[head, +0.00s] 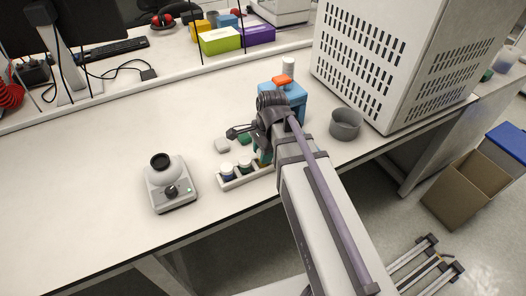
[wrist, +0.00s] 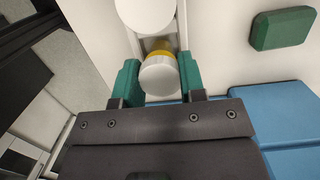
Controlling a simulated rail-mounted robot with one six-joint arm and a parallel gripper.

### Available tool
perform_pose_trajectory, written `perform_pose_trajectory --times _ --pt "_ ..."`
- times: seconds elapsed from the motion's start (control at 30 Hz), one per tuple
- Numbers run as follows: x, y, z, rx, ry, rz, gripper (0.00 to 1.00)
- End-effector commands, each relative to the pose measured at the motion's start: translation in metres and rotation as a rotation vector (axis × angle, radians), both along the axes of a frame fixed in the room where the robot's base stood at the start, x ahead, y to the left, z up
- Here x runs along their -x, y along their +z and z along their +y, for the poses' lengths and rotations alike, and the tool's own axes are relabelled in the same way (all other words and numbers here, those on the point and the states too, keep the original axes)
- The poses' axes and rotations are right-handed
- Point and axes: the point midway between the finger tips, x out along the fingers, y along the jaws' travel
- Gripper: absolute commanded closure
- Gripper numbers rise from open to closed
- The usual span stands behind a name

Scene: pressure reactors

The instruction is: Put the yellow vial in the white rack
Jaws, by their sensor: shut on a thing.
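The yellow vial (wrist: 162,46) has a white cap and sits between the teal fingers of my gripper (wrist: 160,78) in the wrist view. My gripper is shut on it. The white rack (head: 232,183) lies near the table's front edge in the head view, and its pale rails (wrist: 183,22) show in the wrist view. My gripper (head: 262,156) is at the rack's right end, and my arm covers part of that area. The vial is in line with the rack; whether it rests on the rack's floor cannot be told.
A blue stand (head: 294,102) with an orange top is just behind my gripper. A grey bowl (head: 345,124) and a large white vented box (head: 390,60) are to the right. A stirrer-like device (head: 170,187) stands left. A green block (wrist: 282,28) lies beside the rack.

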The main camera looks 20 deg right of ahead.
Motion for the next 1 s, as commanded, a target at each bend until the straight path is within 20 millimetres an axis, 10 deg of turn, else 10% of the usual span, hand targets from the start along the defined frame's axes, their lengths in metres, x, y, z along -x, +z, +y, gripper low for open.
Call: perform_pose_trajectory --times 0.87,0.9,1.0 --pt "0.0000 -0.0077 0.0000 0.000 0.000 0.000 0.86" --pt "0.0000 -0.0073 0.0000 0.000 0.000 0.000 0.61" --pt "0.0001 -0.0070 0.0000 0.000 0.000 0.000 0.51"
